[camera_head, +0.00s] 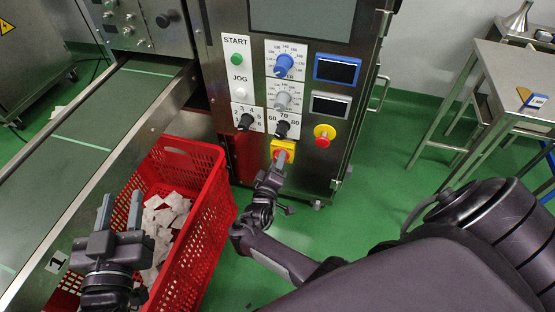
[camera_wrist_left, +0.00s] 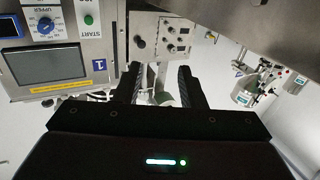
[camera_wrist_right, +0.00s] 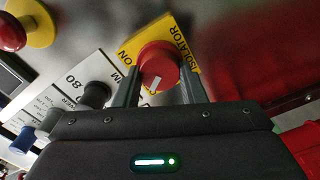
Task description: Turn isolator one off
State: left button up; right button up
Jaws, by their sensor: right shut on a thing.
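The isolator is a red rotary knob (camera_wrist_right: 158,68) on a yellow plate (camera_wrist_right: 128,50) marked "ISOLATOR" and "ON" in the right wrist view. In the head view its yellow plate (camera_head: 275,148) sits low on the machine's front panel. My right gripper (camera_head: 276,170) reaches up to it, and in the right wrist view its fingers (camera_wrist_right: 160,88) are shut on the knob's sides. A white mark on the knob shows between the fingers. My left gripper (camera_head: 121,212) is open and empty above the red crate's left side; its spread fingers also show in the left wrist view (camera_wrist_left: 161,88).
A red crate (camera_head: 207,208) with white teabags stands below the panel, beside the conveyor (camera_head: 75,130). A red emergency button (camera_head: 323,141) on yellow and several dials (camera_head: 283,65) are above and around the isolator. A steel table (camera_head: 515,75) stands at right.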

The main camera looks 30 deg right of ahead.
pick_arm(q)
notch_tip(320, 180, down, 6)
jog(key=s+g+y, duration=0.1)
jog(key=g, duration=0.2)
jog(key=shift+s+f+p, duration=0.25)
jog(key=shift+s+p, duration=0.05)
jog(key=shift+p, duration=0.05)
pick_arm(e)
jog(key=shift+n, duration=1.2)
jog(key=o, duration=1)
